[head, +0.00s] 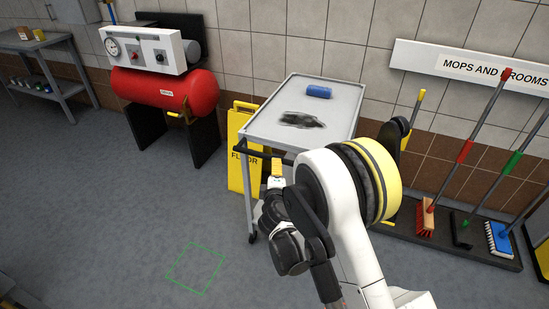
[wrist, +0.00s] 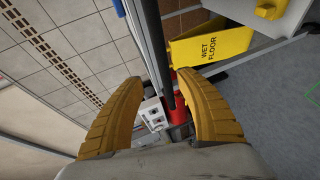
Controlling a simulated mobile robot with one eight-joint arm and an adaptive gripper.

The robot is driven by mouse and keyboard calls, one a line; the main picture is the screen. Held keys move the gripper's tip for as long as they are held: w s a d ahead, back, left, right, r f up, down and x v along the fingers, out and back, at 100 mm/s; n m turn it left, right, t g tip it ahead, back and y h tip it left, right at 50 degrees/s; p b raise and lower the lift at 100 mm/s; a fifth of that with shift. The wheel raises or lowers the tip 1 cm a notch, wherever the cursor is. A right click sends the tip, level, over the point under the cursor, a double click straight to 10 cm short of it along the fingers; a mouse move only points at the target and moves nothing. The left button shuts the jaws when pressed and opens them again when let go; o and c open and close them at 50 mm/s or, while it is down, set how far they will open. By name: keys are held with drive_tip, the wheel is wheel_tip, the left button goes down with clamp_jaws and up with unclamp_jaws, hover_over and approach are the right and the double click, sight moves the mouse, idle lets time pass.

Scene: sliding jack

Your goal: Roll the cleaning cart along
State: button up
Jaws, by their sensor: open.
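The cleaning cart (head: 262,122) is a grey metal trolley with a blue roll (head: 318,91) and a dark cloth (head: 300,120) on its top. A black handle bar (head: 252,153) runs along its near end. My gripper (head: 277,168) is at the right part of this handle, its fingers pointing toward it. In the wrist view my two yellow fingers (wrist: 160,80) are apart. A dark bar (wrist: 160,50), seemingly the handle, passes between them in the picture; I cannot tell whether it touches either finger. My arm hides the cart's lower right side.
A green square outline (head: 196,267) marks clear floor at front left. A yellow wet floor sign (head: 238,150) stands close to the cart's left. A red compressor (head: 165,88) is behind left. Mops and brooms (head: 465,160) stand along the right wall.

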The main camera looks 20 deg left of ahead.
drive_tip(key=b+x, duration=0.1)
drive_tip(key=x, duration=0.2)
drive_tip(key=b+x, duration=0.1)
drive_tip(key=x, duration=0.2)
drive_tip(key=f+b+x, duration=0.1)
drive_tip(key=x, duration=0.2)
drive_tip(key=shift+w+a, duration=0.15)
drive_tip(key=shift+a, duration=0.3)
drive_tip(key=shift+w+a+b, duration=0.15)
drive_tip(key=shift+w+b, duration=0.15)
drive_tip(key=shift+w, duration=0.3)
clamp_jaws()
